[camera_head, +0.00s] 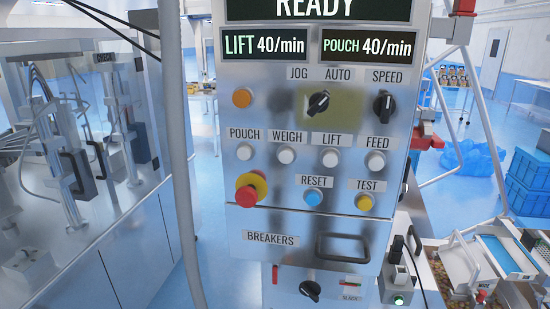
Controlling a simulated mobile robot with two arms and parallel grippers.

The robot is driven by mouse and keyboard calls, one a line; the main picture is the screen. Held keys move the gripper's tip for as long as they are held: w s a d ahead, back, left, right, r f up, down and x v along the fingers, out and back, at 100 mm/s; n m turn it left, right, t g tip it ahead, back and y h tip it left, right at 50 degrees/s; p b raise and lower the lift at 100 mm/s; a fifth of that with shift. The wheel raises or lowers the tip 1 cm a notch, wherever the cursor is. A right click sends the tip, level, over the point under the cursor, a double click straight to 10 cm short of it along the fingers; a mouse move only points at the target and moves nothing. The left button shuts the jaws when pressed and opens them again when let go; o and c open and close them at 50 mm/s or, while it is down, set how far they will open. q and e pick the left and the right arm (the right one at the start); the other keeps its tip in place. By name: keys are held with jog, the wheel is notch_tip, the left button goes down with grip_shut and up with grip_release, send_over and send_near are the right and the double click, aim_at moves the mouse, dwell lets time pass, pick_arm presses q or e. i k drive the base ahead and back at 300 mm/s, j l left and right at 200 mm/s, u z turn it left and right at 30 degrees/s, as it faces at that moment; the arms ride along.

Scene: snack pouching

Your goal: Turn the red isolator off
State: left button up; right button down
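A grey control panel (300,226) fills the middle of the head view. No part in view is labelled as an isolator, and I cannot tell which part it is. A red mushroom button on a yellow collar (247,196) sits at the panel's lower left. Below the panel, a black rotary knob (310,290) sits on a lower plate, beside a small upright red part (275,273). Red parts (425,137) also show behind the panel's right edge. Neither of my grippers is in view.
A handle (343,247) sits beside the BREAKERS label. JOG/AUTO (319,103) and SPEED (384,105) knobs are above several buttons. A grey post (178,150) and glazed machine (80,180) stand left. Blue crates (528,180) and a tray machine (490,258) are right.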

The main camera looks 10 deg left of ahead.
aim_at(424, 136)
jog(key=l+u, duration=0.1)
jog(key=l, duration=0.65)
jog(key=k+l+u, duration=0.15)
jog(key=l, duration=0.6)
jog(key=l+u, duration=0.1)
jog(key=l, duration=0.65)
